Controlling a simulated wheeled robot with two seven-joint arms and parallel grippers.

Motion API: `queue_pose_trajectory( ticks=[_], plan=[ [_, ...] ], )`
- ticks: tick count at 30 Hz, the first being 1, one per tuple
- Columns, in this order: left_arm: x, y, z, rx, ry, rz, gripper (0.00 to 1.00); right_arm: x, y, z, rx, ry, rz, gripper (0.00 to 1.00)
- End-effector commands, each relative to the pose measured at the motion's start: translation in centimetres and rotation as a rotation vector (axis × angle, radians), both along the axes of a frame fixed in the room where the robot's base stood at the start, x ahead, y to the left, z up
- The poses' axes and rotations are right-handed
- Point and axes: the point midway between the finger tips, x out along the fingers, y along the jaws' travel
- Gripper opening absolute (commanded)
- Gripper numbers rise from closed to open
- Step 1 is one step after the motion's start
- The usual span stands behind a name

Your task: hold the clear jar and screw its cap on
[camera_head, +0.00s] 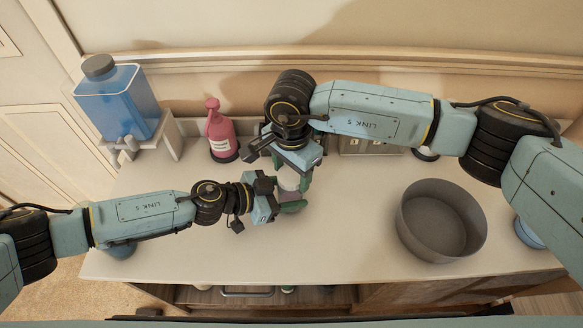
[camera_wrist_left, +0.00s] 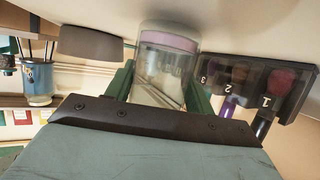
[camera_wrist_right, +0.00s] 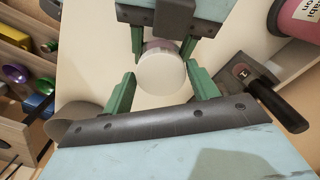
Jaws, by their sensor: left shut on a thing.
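The clear jar (camera_wrist_left: 160,78) stands between the green fingers of my left gripper (camera_wrist_left: 158,88), which is shut on its sides. My left gripper also shows in the head view (camera_head: 290,198). A pale round cap (camera_wrist_right: 161,75) with a lilac band below it sits over the jar's mouth. How tightly it sits cannot be told. My right gripper (camera_wrist_right: 160,84) is open, its fingers on either side of the cap with narrow gaps. In the head view, my right gripper (camera_head: 293,170) is above the jar and mostly hides it.
A pink bottle (camera_head: 221,133) and a blue water dispenser (camera_head: 118,98) stand at the back left. A grey round bowl (camera_head: 412,222) stands at the right. A numbered rack (camera_wrist_left: 255,86) is behind the jar. The counter (camera_head: 345,230) is clear between the jar and bowl.

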Motion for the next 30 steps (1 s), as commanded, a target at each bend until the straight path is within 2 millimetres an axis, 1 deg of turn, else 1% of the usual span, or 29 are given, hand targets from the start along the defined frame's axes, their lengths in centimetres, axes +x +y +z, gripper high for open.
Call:
queue_pose_trajectory(
  ticks=[1,6,8,11,14,17,21,25,26,30],
  plan=[
    [0.04,-0.03,0.08,-0.001,0.000,0.000,0.00,0.00,0.01,0.03,0.000,0.000,0.000,0.52],
    [0.06,-0.01,0.07,-0.001,-0.001,0.001,0.00,-0.01,0.01,0.04,0.000,0.000,0.000,0.30],
    [0.07,0.00,0.06,-0.001,-0.001,0.001,0.00,-0.01,0.01,0.04,0.000,0.000,0.000,0.24],
    [0.08,0.01,0.07,-0.001,-0.001,0.002,0.00,-0.02,0.01,0.04,-0.001,0.001,-0.012,0.23],
    [0.09,0.03,0.06,-0.001,-0.001,0.002,0.00,-0.04,0.01,0.03,0.000,0.002,-0.089,0.23],
    [0.10,0.04,0.05,0.000,-0.001,0.002,0.00,-0.06,0.01,0.02,-0.001,0.002,-0.249,0.23],
    [0.12,0.06,0.05,0.000,-0.001,0.003,0.00,-0.09,0.01,0.00,-0.002,0.003,-0.521,0.23],
    [0.14,0.09,0.03,0.001,-0.001,0.004,0.00,-0.13,0.01,-0.03,-0.004,0.004,-0.728,0.23],
    [0.14,0.09,0.03,0.000,-0.001,0.004,0.00,-0.13,0.00,-0.03,-0.003,0.003,-0.748,0.23],
    [0.16,0.11,0.04,0.000,-0.001,0.004,0.00,-0.13,0.00,-0.03,-0.003,0.003,-0.739,0.23]
  ],
)
